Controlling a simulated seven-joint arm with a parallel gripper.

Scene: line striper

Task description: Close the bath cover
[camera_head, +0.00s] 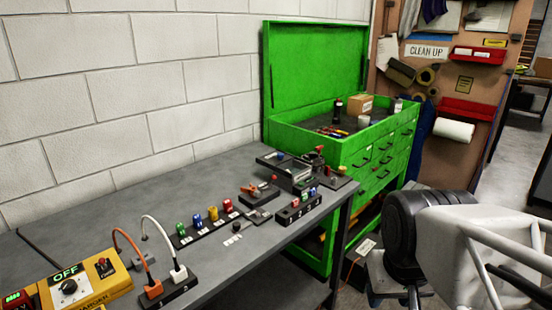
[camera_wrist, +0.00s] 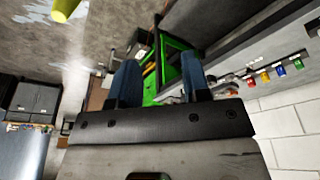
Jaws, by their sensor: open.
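A small grey and black device (camera_head: 292,177) with a flat dark plate stands at the far end of the grey bench in the head view. It may be the bath with its cover, but it is too small to tell for sure, or whether the cover stands open. My gripper (camera_wrist: 160,80) shows in the wrist view with its two blue fingers apart and nothing between them. It is away from the bench; the tilted wrist view shows the bench parts off to the right. The gripper's fingers do not show in the head view.
The bench (camera_head: 235,265) also holds a yellow control box (camera_head: 90,285), sockets with orange and white cables, and a row of coloured parts (camera_head: 212,214). A green tool chest (camera_head: 340,150) with its lid raised stands beyond it. The bench's front strip is mostly clear.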

